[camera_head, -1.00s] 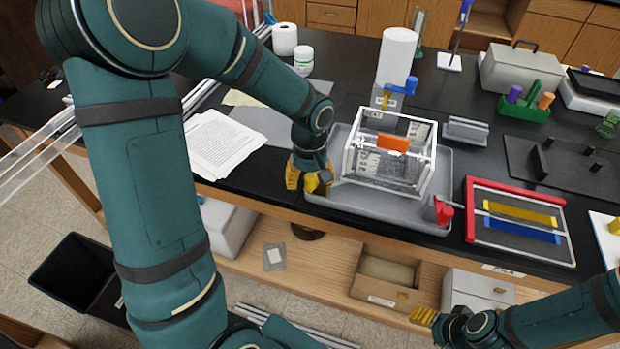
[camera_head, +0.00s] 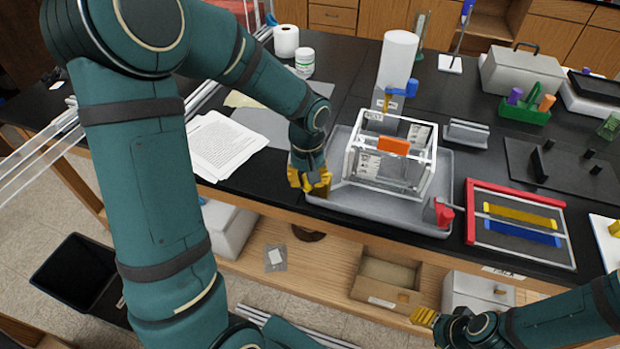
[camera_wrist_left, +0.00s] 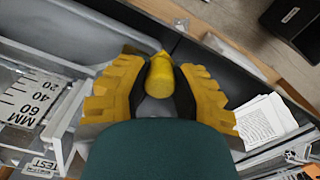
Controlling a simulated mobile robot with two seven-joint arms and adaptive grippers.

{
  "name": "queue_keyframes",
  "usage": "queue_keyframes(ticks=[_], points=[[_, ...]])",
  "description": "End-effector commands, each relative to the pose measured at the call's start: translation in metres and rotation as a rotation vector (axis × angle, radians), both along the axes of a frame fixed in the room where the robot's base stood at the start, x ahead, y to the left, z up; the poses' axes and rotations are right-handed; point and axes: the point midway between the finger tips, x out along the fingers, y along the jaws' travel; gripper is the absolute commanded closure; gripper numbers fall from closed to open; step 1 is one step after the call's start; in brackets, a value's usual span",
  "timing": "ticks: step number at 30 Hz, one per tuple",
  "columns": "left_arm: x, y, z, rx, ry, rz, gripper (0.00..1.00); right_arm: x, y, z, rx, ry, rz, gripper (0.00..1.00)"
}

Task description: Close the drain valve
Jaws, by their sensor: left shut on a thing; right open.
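A clear frame-edged tank (camera_head: 390,160) with an orange piece (camera_head: 393,145) on top stands in a grey tray (camera_head: 385,206) on the black bench. My left gripper (camera_head: 310,180) is at the tray's left front corner. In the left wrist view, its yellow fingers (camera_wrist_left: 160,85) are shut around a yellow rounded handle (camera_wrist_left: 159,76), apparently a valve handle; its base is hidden. A red valve (camera_head: 443,213) sits at the tray's right front, and a blue one (camera_head: 405,89) is behind the tank. My right gripper (camera_head: 425,317) is open and empty, low in front of the bench.
Papers (camera_head: 226,145) lie left of my left gripper. A red-edged frame (camera_head: 520,222) with yellow and blue bars lies right of the tray. A paper roll (camera_head: 397,60) stands behind the tank.

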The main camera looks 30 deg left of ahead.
Motion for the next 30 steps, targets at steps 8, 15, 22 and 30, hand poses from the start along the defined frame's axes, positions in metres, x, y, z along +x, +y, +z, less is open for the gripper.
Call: queue_keyframes(ticks=[8,15,22,30], points=[[0.005,0.013,0.001,0.0,0.001,-0.252,1.0,0.002,-0.001,0.008,-0.002,-0.006,-0.004,0.41],[0.011,0.023,0.001,0.001,0.001,-0.48,1.0,0.005,-0.001,0.016,-0.002,-0.011,-0.009,0.41],[0.02,0.03,0.001,-0.001,0.002,-0.697,1.0,0.007,-0.001,0.023,-0.004,-0.017,-0.013,0.41],[0.029,0.036,0.0,-0.001,0.002,-0.916,1.0,0.008,-0.002,0.033,-0.003,-0.018,-0.014,0.41]])
